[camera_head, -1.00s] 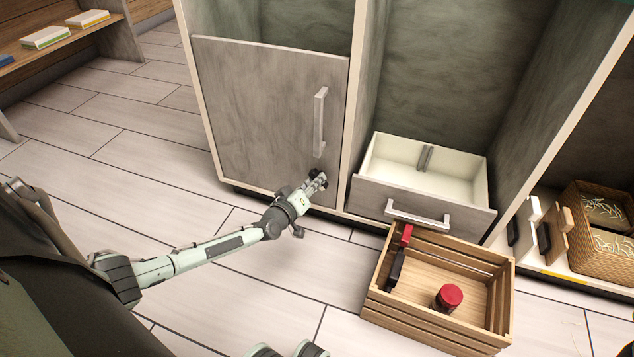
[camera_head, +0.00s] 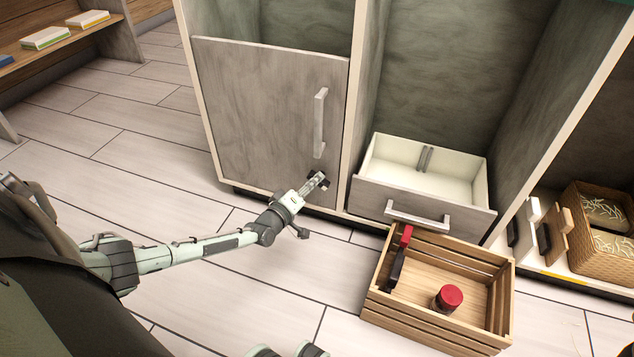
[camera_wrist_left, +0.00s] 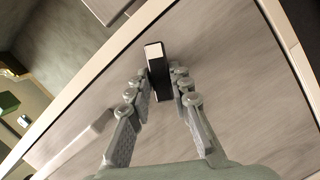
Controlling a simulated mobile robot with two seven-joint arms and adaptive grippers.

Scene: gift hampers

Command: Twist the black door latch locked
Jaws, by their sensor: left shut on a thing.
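The black door latch (camera_head: 324,176) sits low on the grey wood-grain door (camera_head: 250,110), near its right edge and below the door's vertical bar handle (camera_head: 320,122). In the left wrist view the latch (camera_wrist_left: 158,72) is a small black block with a pale face, standing out from the door between my fingers. My left gripper (camera_head: 318,183) is shut on the latch, with one finger on each side of it. In the head view the gripper partly hides the latch. The door is closed against its cabinet frame.
An open white-lined drawer (camera_head: 423,192) stands right of the door. A slatted wooden crate (camera_head: 440,245) on the floor holds a red-lidded jar (camera_head: 448,298) and a red-and-black item (camera_head: 399,258). A wicker basket (camera_head: 600,235) is at far right. The floor left of the door is clear.

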